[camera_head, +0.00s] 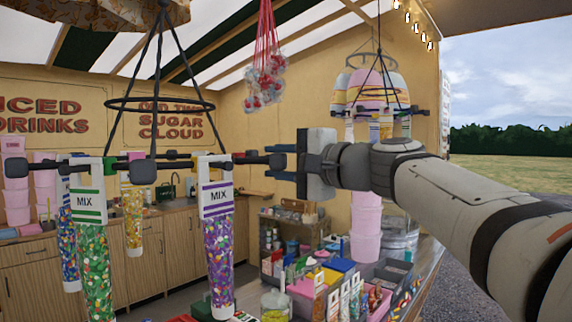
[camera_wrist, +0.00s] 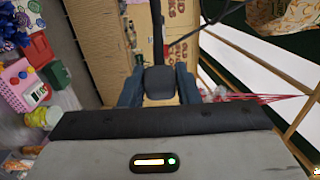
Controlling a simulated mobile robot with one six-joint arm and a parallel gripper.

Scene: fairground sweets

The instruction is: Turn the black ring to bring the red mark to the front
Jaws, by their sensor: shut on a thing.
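The black ring (camera_head: 112,104) hangs on dark rods at the left of the head view. Below it, a dark horizontal rim carries black knobs and hanging sweet bags. A small red patch (camera_head: 238,155) shows on this rim toward its right side, near my gripper. My gripper (camera_head: 280,161) reaches in from the right and is shut on the black knob (camera_head: 272,160) at the rim's right end. In the wrist view the knob (camera_wrist: 160,82) sits between both fingers. The far side of the rim is partly hidden by bags and knobs.
A purple-labelled MIX bag (camera_head: 218,245) and a green-labelled MIX bag (camera_head: 93,260) hang from the rim. A second hanging carousel (camera_head: 375,95) stands behind my arm. A crowded sweet counter (camera_head: 340,285) lies below. Red strings with wrapped sweets (camera_head: 265,80) hang above the gripper.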

